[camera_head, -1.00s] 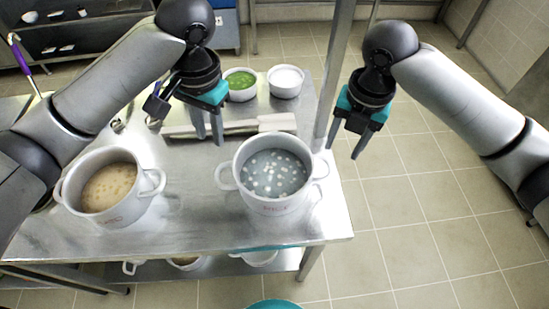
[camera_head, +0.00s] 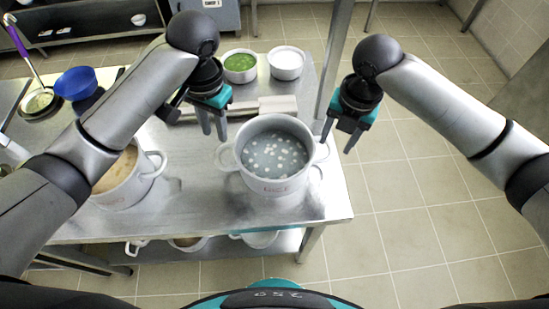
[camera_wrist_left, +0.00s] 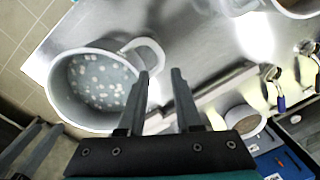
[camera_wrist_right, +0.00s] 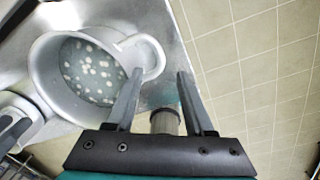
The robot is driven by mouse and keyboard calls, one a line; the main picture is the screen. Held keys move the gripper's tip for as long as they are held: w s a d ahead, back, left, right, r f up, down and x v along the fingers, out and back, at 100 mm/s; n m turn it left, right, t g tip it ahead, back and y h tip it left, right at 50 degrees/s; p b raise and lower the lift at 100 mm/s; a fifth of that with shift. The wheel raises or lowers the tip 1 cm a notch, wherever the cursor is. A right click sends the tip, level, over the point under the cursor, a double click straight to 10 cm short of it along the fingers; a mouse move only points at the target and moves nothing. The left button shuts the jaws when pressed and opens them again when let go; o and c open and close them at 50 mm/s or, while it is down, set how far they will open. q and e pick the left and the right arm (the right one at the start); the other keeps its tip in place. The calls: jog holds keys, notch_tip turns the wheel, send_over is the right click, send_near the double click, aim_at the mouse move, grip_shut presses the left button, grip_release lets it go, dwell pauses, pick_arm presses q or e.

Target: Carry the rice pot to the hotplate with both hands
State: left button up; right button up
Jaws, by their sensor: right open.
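My right gripper (camera_head: 337,146) is open and empty, just right of the right handle. In each wrist view a handle lies near the fingertips, not clasped. I cannot make out the hotplate for certain.
A second white pot (camera_head: 132,190) with brownish content stands left, partly hidden by my left arm. A green-filled bowl (camera_head: 240,76) and a white bowl (camera_head: 287,73) stand behind. A blue bowl (camera_head: 76,83) is far left. A table post (camera_head: 335,60) rises near my right gripper.

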aim_at(218, 150)
pick_arm(q)
jog(key=f, duration=0.9)
jog(key=shift+w+a+f, duration=0.15)
jog(key=shift+a+f, duration=0.2)
pick_arm(e)
jog(key=f, duration=0.9)
jog(key=shift+w+a+f, duration=0.1)
jog(key=shift+a+f, duration=0.25)
jog(key=shift+f, duration=0.05)
pick_arm(q)
jog(key=shift+c, duration=0.3)
pick_arm(e)
jog(key=shift+c, duration=0.3)
pick_arm(q)
jog(key=c, duration=0.4)
pick_arm(e)
jog(key=c, duration=0.4)
pick_arm(q)
grip_shut()
pick_arm(e)
grip_shut()
pick_arm(q)
jog(key=shift+w+r, duration=0.1)
pick_arm(e)
jog(key=shift+w, duration=0.1)
